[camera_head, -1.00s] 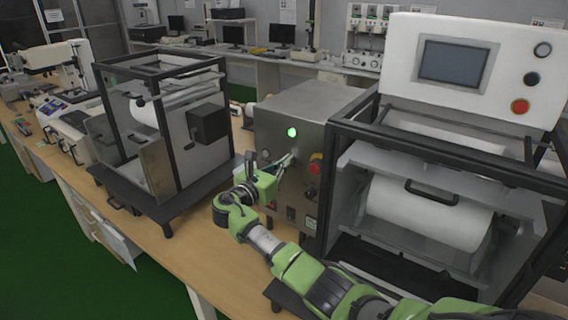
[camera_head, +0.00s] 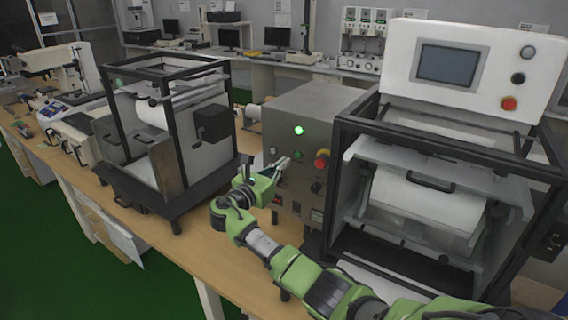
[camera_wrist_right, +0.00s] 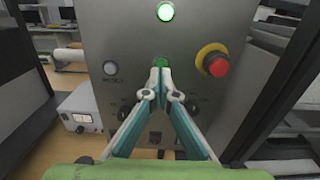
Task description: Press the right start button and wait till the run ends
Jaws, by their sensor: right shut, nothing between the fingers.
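A grey metal control box (camera_head: 283,112) stands between two framed machines. Its front carries a lit green lamp (camera_head: 299,131), a green button (camera_head: 298,155) below it and a red knob on a yellow collar (camera_head: 322,159). My right gripper (camera_head: 286,162) is shut and empty, with its tips just in front of the panel at the green button. In the right wrist view the fingertips (camera_wrist_right: 160,67) partly cover the green button (camera_wrist_right: 160,62); whether they touch it I cannot tell. The green lamp also glows there (camera_wrist_right: 166,12). My left gripper is not in view.
The right machine (camera_head: 430,195) has a white roller and a screen panel (camera_head: 447,62) with a red button (camera_head: 509,103). A black-framed machine (camera_head: 165,135) stands left of the box. Bare wooden tabletop (camera_head: 215,255) lies in front.

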